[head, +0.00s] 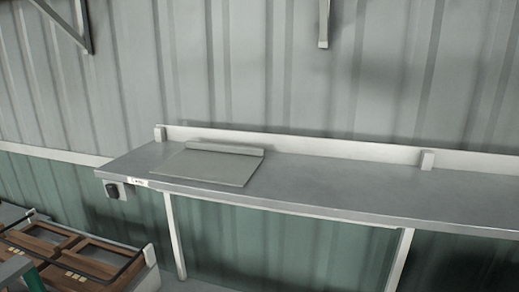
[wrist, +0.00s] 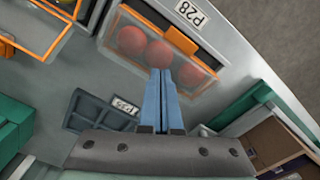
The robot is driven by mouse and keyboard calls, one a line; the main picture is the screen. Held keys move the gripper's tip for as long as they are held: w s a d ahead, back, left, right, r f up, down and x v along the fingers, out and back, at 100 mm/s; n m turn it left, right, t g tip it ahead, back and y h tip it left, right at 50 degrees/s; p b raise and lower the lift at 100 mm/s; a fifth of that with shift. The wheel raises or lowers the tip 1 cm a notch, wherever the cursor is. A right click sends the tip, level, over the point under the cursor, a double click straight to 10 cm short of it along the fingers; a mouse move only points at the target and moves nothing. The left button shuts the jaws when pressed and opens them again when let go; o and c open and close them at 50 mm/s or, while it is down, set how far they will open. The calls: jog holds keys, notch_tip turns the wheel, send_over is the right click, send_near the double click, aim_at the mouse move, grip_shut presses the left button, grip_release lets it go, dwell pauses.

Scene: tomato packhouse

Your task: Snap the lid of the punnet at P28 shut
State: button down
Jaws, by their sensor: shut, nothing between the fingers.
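The P28 label (wrist: 196,14) is white and sits on a pale edge at the top of the wrist view. Beside it is a clear punnet with orange edging (wrist: 181,40) and round red tomatoes (wrist: 131,40) inside. I cannot tell from this angle how far its lid is closed. My gripper (wrist: 161,72) has two blue fingers held together, with nothing between them. The fingertips overlap the punnet in the picture, by the middle tomato; I cannot tell whether they touch it. The fingers hide part of the punnet. The head view shows neither punnet nor gripper.
In the wrist view, another orange-edged clear piece (wrist: 50,42) is at upper left, a dark tray with a label (wrist: 92,112) below, and green crates at both sides. The head view shows a grey shelf (head: 330,190) bearing a flat board (head: 205,168), with brown-framed trays (head: 95,262) lower left.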

jog(key=shift+f, duration=0.25)
jog(key=shift+r, duration=0.1)
notch_tip(320, 180, up, 7)
jog(key=p, duration=0.7)
dwell(0.4)
